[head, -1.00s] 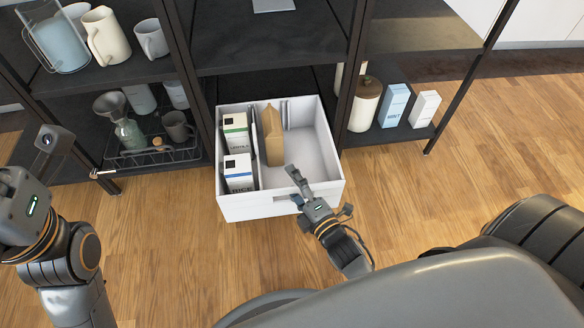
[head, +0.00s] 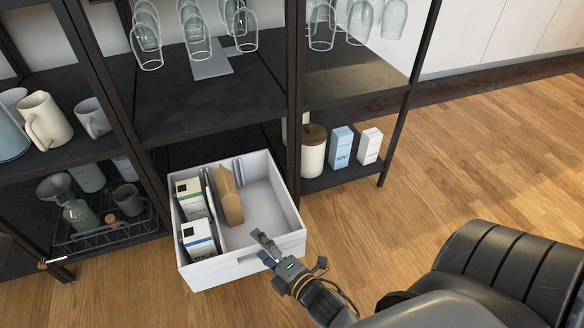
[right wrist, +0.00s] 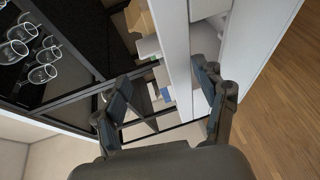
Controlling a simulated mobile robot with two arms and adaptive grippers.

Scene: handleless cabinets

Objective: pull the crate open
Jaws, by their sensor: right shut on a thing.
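The white crate (head: 286,242) stands pulled well out of the bottom shelf bay, its open top showing. Inside on its left are a green-marked carton (head: 191,196), a blue-marked carton (head: 198,240) and a brown paper bag (head: 229,196). Its right part is bare. In the right wrist view the white wall (right wrist: 178,50) runs between the fingers (right wrist: 165,100). My left gripper is out of view.
The dark shelf unit holds mugs (head: 45,120), a wire rack (head: 105,228) and hanging glasses (head: 197,38). Right of the crate stand a lidded jar (head: 313,152) and two cartons (head: 341,146). The wooden floor (head: 450,165) is clear on the right.

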